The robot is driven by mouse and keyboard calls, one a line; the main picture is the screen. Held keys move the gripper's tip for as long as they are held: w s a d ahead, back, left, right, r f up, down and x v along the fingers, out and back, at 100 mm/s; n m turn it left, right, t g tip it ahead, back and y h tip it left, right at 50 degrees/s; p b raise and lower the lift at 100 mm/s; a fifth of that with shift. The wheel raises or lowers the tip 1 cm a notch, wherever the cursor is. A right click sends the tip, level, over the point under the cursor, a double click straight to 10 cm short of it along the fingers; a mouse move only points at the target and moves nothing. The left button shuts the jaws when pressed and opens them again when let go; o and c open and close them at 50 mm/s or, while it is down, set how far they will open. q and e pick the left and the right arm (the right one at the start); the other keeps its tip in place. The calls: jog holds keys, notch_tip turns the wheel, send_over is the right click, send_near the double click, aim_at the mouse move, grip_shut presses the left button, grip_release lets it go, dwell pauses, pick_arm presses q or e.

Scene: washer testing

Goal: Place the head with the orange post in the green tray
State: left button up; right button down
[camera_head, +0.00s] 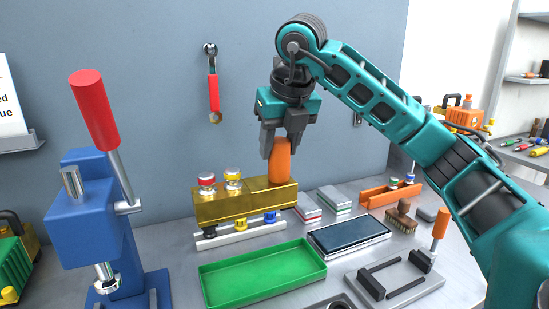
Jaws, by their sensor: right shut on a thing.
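My right gripper (279,143) points down over the right end of the gold block (238,205). It is shut on an upright orange post (281,165). The post's lower end meets the top of the block in the picture; I cannot tell whether it rests there or is lifted. The head below the post is not clearly visible. Beside it on the block stand a red-topped head (206,181) and a yellow-topped head (233,178). The green tray (265,290) lies empty on the table in front of the block. My left gripper is out of view.
A blue press (88,215) with a red handle stands at left. A white rack (242,235) with small parts sits before the block. Right of the tray are a dark flat device (348,236) and a grey clamp fixture (400,285). An orange bin (390,194) stands behind.

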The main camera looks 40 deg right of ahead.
aim_at(279, 201)
notch_tip(279, 201, down, 12)
jog(key=shift+f+b, duration=0.2)
jog(key=shift+b, duration=0.45)
jog(key=shift+f, duration=2.75)
jog(key=shift+f+b, duration=0.2)
jog(key=shift+b, duration=0.2)
jog(key=c, duration=0.6)
grip_release()
